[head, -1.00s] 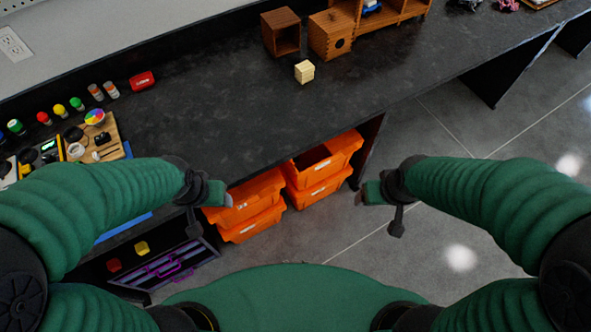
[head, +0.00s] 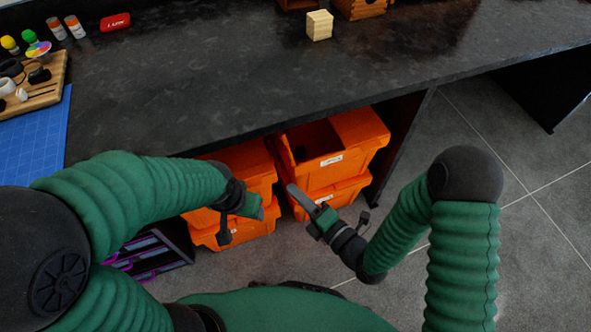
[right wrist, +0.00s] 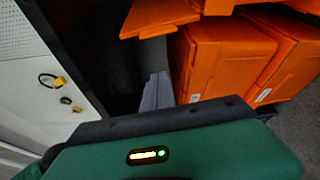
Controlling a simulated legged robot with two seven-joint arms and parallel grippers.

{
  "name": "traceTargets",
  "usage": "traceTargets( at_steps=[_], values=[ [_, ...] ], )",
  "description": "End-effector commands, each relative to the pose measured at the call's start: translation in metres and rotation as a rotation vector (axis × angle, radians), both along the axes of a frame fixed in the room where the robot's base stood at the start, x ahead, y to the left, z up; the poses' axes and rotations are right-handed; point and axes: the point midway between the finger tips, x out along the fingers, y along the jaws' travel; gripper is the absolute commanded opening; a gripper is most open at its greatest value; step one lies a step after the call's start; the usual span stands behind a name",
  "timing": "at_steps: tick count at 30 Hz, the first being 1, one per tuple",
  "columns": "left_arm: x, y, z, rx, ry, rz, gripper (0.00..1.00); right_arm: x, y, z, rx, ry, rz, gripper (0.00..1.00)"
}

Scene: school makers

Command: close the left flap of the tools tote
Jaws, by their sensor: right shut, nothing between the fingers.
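Orange totes stand stacked under the dark bench. The upper right tote (head: 322,172) has its right flap (head: 360,128) down and its left half open, showing a dark inside. Its left flap seems to hang outward along the left side, but I cannot make it out clearly; the label is unreadable. My right gripper (head: 296,194) is shut and empty, its tip at the lower left of that tote; I cannot tell if they touch. Orange tote walls (right wrist: 225,60) show in the right wrist view. My left gripper (head: 253,208) is in front of the left stack; its jaws are unclear.
The bench top (head: 230,80) overhangs the totes. A dark bench panel (head: 402,150) stands right of them. The upper left tote (head: 245,160) is close beside the right stack. A purple-trimmed organizer (head: 150,255) is at the lower left. Floor is clear at right.

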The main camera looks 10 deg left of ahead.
Motion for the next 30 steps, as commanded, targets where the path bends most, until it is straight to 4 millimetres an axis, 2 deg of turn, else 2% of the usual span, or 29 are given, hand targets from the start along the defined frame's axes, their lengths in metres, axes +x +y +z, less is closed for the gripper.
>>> traceTargets(
  at_steps=[11,18,30],
  values=[
    [0.000,0.000,-0.023,0.000,0.001,-0.001,0.61,0.050,0.064,-0.008,0.002,0.001,-0.003,0.00],
    [0.000,0.000,-0.031,0.000,0.001,0.000,0.61,0.070,0.036,0.000,-0.001,0.003,-0.006,0.00],
    [0.000,0.000,-0.031,0.000,0.001,-0.001,0.61,0.073,0.032,0.002,0.000,0.004,-0.004,0.00]
  ],
)
